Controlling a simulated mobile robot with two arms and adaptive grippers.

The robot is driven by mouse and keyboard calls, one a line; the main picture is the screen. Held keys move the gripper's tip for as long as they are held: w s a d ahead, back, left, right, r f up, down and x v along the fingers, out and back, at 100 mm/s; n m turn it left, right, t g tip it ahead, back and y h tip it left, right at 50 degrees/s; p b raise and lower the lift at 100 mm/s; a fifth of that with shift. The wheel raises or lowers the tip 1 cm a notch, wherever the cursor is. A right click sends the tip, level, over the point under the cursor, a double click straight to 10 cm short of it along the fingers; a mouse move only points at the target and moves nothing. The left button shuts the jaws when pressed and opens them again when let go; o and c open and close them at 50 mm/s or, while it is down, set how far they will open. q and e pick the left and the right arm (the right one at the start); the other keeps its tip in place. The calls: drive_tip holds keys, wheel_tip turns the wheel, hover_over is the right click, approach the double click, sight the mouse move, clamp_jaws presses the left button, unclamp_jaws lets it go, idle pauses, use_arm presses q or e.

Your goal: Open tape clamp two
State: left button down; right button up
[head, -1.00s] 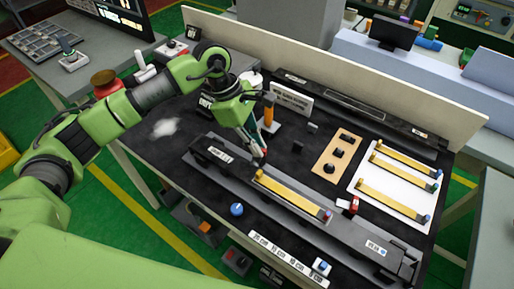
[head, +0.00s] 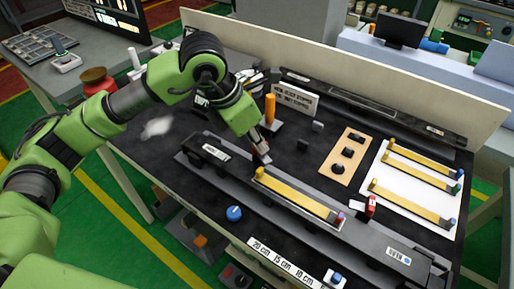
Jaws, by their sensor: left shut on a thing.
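A yellow strip (head: 297,196) lies along the long grey fixture (head: 375,247) on the dark bench, with a small red and blue piece (head: 339,219) at its right end. My left gripper (head: 263,153) reaches down from the upper left and is shut on a small dark piece (head: 262,160) near the strip's left end. The fingers hide part of that piece, and I cannot tell whether it is tape clamp two or how far it stands open. A red block with a white tab (head: 371,205) stands behind the fixture's right half. My right gripper is not in view.
A white board (head: 408,215) with several yellow strips and a tan plate (head: 344,157) with dark knobs lie at right. An orange post (head: 270,107) and a sign (head: 297,98) stand close behind my gripper. A blue knob (head: 234,213) is in front.

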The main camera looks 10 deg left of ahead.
use_arm(q)
drive_tip(key=shift+n+t+b, duration=0.3)
drive_tip(key=shift+n+b, duration=0.35)
drive_tip(key=shift+n, duration=0.25)
drive_tip(key=shift+r, duration=0.1)
drive_tip(key=c, duration=2.1)
unclamp_jaws()
drive_tip(key=shift+c, duration=0.2)
drive_tip(key=v, duration=1.2)
drive_tip(key=shift+d, duration=0.35)
